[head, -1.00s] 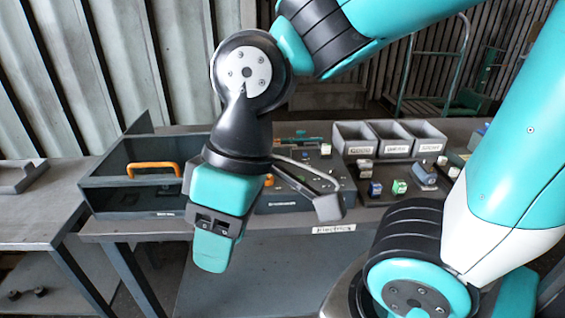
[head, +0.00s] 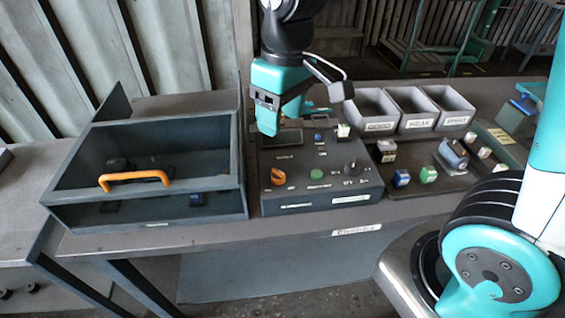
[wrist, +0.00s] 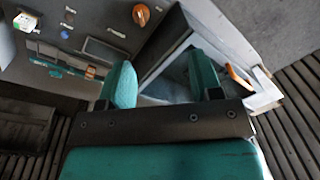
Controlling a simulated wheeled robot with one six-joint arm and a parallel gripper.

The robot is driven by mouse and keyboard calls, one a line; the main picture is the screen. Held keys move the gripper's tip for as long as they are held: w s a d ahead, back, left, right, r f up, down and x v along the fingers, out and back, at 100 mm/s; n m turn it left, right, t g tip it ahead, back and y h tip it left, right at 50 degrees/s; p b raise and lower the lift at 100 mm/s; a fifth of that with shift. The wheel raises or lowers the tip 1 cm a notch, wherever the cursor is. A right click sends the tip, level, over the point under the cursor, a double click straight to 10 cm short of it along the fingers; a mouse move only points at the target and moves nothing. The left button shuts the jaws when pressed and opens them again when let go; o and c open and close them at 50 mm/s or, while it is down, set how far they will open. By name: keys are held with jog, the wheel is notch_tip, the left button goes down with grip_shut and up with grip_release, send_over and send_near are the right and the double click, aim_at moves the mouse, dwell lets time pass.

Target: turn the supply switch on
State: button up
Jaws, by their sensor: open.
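The control box (head: 320,180) stands on the bench with its panel facing up. An orange rotary knob (head: 278,177) is at its front left, a green button (head: 316,174) at front middle and a dark knob (head: 352,166) at front right. I cannot read which one is the supply switch. The orange knob also shows in the wrist view (wrist: 141,14). My gripper (head: 268,122) is over the back left of the box, apart from the orange knob and empty. Its two teal fingers stand apart in the wrist view (wrist: 163,82).
A grey bin with a clear front and an orange handle (head: 134,178) stands left of the box. Three grey trays (head: 412,108) stand behind right. Small blue and green blocks (head: 428,174) lie on a dark board to the right. A white-topped block (head: 343,130) is at the box's back.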

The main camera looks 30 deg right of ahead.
aim_at(280, 172)
jog(key=shift+h, duration=0.5)
jog(key=w+f, duration=0.1)
jog(key=f, duration=0.5)
jog(key=w+d+f+p, duration=0.1)
jog(key=f, duration=0.5)
jog(key=w+f+p, duration=0.1)
jog(key=f, duration=0.5)
jog(key=shift+w+d+f, duration=0.2)
jog(key=shift+w, duration=0.1)
jog(key=shift+c, duration=0.2)
jog(key=c, duration=0.9)
jog(key=shift+o, duration=0.3)
jog(key=shift+m, duration=0.3)
